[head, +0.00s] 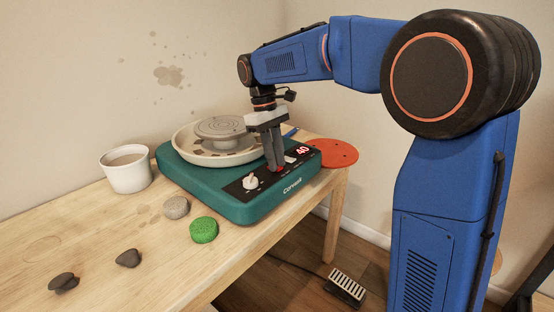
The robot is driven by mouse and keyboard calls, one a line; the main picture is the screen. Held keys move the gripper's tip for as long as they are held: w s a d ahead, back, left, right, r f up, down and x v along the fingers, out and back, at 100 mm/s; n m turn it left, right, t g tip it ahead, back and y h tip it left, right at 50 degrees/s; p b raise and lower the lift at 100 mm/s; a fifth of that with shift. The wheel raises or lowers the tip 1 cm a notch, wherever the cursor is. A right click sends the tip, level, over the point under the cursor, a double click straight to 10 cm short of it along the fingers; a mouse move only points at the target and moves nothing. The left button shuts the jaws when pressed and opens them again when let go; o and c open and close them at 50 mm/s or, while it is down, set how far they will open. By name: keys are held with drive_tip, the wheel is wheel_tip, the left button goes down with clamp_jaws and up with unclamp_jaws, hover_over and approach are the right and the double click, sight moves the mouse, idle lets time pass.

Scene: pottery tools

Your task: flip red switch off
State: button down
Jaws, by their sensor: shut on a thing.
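The teal pottery wheel (190,187) stands on the wooden table, with a dark control panel along its front edge. My gripper (275,170) points down over the panel, between a white knob (250,181) and the lit red display reading 40 (302,150). Its fingers are closed on the red switch (281,169), of which only a little red shows at the fingertips. The fingers hide most of the switch, so I cannot tell which way it is tilted.
A white cup (127,170), a grey sponge (176,207), a green sponge (203,230) and dark lumps (128,258) lie left and in front of the wheel. An orange disc (333,153) lies at right. A foot pedal (345,287) is on the floor.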

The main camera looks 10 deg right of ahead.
idle(0.3)
drive_tip(key=c, duration=1.6)
unclamp_jaws()
drive_tip(key=shift+o, duration=0.2)
drive_tip(key=v, duration=1.7)
drive_tip(key=shift+r, duration=0.15)
drive_tip(key=shift+w, duration=0.1)
